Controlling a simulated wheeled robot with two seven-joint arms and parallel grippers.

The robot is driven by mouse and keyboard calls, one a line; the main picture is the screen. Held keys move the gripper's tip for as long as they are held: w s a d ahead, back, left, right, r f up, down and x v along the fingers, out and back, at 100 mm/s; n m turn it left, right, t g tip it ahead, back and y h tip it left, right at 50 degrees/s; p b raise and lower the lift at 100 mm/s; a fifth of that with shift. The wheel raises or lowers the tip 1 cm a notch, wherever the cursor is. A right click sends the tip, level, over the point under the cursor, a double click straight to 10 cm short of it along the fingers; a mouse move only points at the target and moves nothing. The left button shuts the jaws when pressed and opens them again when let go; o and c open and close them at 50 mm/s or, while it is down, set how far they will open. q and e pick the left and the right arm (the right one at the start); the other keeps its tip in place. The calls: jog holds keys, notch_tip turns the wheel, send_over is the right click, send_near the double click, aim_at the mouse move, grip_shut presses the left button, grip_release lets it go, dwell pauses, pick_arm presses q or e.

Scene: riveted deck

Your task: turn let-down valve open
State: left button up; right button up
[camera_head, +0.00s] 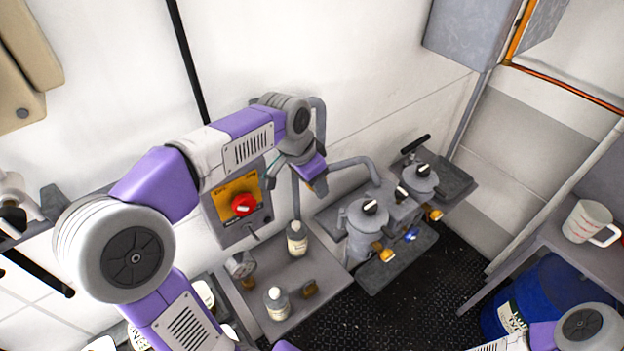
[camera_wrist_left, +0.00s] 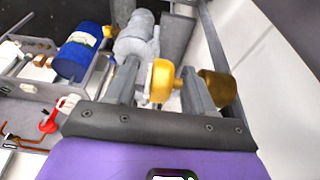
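In the left wrist view a yellow round valve knob (camera_wrist_left: 163,80) sits between the two grey fingers of my left gripper (camera_wrist_left: 158,72), with a visible gap beside it. The fingers are apart; firm contact does not show. A darker brass fitting (camera_wrist_left: 217,88) lies just right of the right finger. In the head view my left arm reaches in from the left, and my left gripper (camera_head: 319,184) is at the wall by a grey pipe, mostly hidden by its wrist. I cannot tell which valve is the let-down valve. My right gripper is out of the picture.
A control box with a red knob (camera_head: 243,205) is left of the gripper. Bottles (camera_head: 297,239) stand on a shelf below. Grey pots (camera_head: 367,222) with yellow and blue taps stand right. A measuring jug (camera_head: 588,222) and blue drum (camera_head: 545,300) are far right.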

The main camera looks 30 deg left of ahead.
pick_arm(q)
jog(key=p+v, duration=0.1)
jog(key=v, duration=0.6)
jog(key=shift+r, duration=0.3)
jog(key=shift+s, duration=0.1)
